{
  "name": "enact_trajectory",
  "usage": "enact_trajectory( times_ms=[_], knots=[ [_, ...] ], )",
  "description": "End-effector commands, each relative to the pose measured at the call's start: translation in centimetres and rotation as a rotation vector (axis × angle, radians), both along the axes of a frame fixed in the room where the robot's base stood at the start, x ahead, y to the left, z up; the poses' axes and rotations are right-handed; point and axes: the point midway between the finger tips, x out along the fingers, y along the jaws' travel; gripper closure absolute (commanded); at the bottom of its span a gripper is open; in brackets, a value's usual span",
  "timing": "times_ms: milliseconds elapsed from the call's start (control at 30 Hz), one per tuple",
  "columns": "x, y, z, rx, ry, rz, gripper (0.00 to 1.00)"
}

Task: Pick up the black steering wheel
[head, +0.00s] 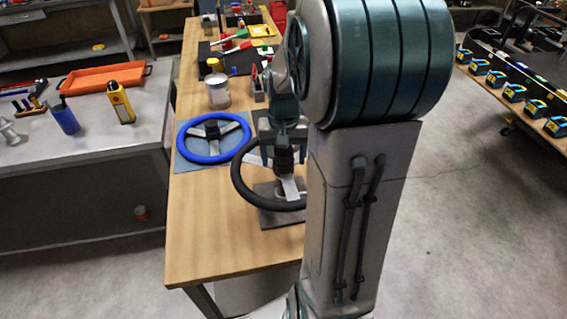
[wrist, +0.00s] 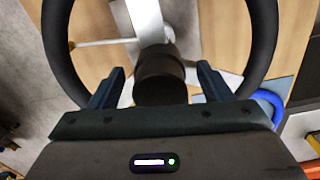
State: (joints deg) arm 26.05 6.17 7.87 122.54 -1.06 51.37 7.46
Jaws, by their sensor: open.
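The black steering wheel (head: 241,184) sits raised on a stand with a grey base plate (head: 267,218) on the wooden table, partly hidden by my arm in the head view. Its black rim (wrist: 262,45), light metal spokes and dark round hub (wrist: 160,78) fill much of the wrist view. My gripper (wrist: 160,82) is open, with one finger on each side of the hub. I cannot tell whether the fingers touch it. In the head view my gripper (head: 284,155) is over the wheel's middle.
A blue steering wheel (head: 183,157) lies on a grey mat just left of the black one. A tin (head: 218,95) and several tools stand farther back on the table (head: 205,235). The table's near end is clear. A grey workbench (head: 85,140) stands to the left.

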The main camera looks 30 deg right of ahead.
Motion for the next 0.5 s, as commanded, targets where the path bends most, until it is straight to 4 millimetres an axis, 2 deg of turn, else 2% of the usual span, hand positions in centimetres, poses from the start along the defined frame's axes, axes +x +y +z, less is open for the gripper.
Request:
enact_trajectory(
  times_ms=[200, 467, 500],
  knots=[
    [0.00, 0.00, -0.09, 0.000, 0.000, 0.000, 0.28],
    [0.00, 0.00, -0.07, 0.000, 0.000, 0.000, 1.00],
    [0.06, -0.02, 0.03, -0.001, -0.003, 0.000, 1.00]
  ],
)
